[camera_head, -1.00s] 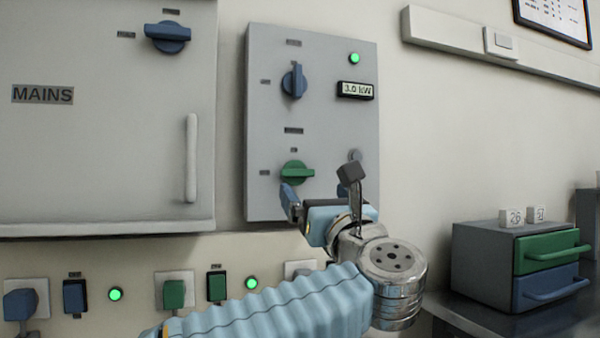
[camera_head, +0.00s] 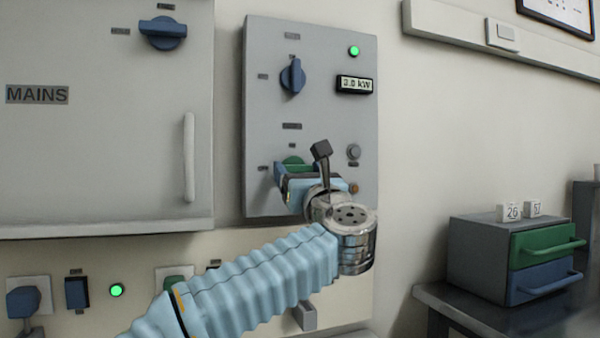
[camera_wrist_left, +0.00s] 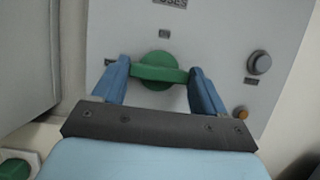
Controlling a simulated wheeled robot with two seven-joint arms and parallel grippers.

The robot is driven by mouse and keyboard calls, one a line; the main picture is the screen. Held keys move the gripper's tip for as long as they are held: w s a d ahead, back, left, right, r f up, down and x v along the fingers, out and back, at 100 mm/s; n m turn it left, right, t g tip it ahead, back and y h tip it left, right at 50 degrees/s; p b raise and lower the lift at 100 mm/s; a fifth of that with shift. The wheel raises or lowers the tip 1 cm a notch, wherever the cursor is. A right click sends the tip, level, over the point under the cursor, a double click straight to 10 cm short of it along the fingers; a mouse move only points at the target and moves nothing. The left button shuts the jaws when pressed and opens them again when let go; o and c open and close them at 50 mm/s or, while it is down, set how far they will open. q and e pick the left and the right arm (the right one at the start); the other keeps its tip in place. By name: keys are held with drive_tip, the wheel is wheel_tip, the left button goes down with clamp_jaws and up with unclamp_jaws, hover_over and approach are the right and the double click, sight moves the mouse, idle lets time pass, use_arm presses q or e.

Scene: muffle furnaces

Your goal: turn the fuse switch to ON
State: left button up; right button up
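The green fuse switch (camera_head: 293,161) is a rotary knob on the lower part of the grey panel, under a label ending in "USES" in the left wrist view. In that view its bar handle (camera_wrist_left: 160,74) lies horizontally, with a small mark above and another at its left. My left gripper (camera_wrist_left: 160,77) is open, its blue fingers at the left and right ends of the bar. I cannot tell whether they touch it. In the head view my left gripper (camera_head: 298,173) hides most of the knob. My right gripper is not in view.
Above on the panel (camera_head: 260,120) are a blue knob (camera_head: 293,76), a lit green lamp (camera_head: 354,51) and a power display (camera_head: 355,84). A grey round button (camera_wrist_left: 259,63) is right of the gripper. The MAINS cabinet (camera_head: 100,150) with its handle stands left.

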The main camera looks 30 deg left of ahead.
use_arm(q)
drive_tip(key=c, duration=0.5)
